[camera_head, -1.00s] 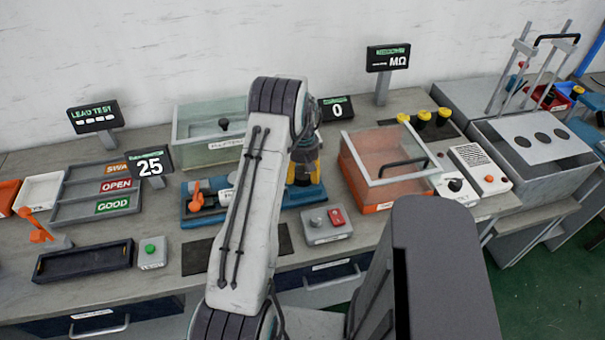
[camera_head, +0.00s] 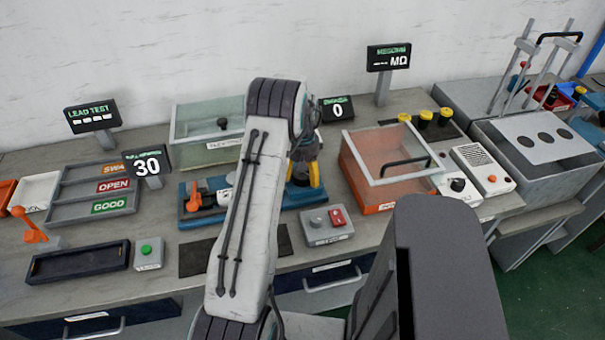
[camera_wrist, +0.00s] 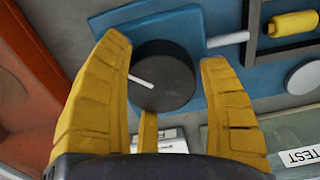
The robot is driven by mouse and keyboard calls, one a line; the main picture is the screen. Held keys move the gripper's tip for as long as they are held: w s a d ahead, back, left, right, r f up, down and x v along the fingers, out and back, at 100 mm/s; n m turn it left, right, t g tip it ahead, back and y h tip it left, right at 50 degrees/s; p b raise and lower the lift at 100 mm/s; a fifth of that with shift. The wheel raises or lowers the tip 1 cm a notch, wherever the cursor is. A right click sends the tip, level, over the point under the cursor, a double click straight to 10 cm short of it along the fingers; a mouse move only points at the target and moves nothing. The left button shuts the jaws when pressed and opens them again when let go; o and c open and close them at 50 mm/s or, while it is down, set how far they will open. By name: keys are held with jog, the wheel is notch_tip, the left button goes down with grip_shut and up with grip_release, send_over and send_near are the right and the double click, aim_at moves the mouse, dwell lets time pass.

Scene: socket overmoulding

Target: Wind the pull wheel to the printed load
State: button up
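The pull wheel (camera_wrist: 165,78) is a dark round knob with a white pointer line, seen in the wrist view on a blue base (camera_wrist: 215,22). My gripper (camera_wrist: 164,55) has its two yellow fingers on opposite sides of the wheel, close against its rim, and appears shut on it. In the head view my arm hides the wheel; only part of a yellow finger (camera_head: 316,174) shows over the blue pull tester (camera_head: 190,217). A display (camera_head: 148,166) at the left reads 30. A white label (camera_wrist: 172,142) below the wheel is partly covered by my gripper.
A second display (camera_head: 336,110) reads 0. A clear-lidded bin (camera_head: 210,125) stands behind the tester and an orange box (camera_head: 385,165) to its right. A small box with a red button (camera_head: 328,226) sits in front. A sorting tray (camera_head: 85,200) lies left.

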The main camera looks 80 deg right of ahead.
jog(key=o, duration=0.3)
jog(key=shift+r, duration=0.1)
jog(key=shift+o, duration=0.2)
jog(key=shift+r, duration=0.1)
notch_tip(320, 180, up, 12)
dwell(0.4)
dwell(0.8)
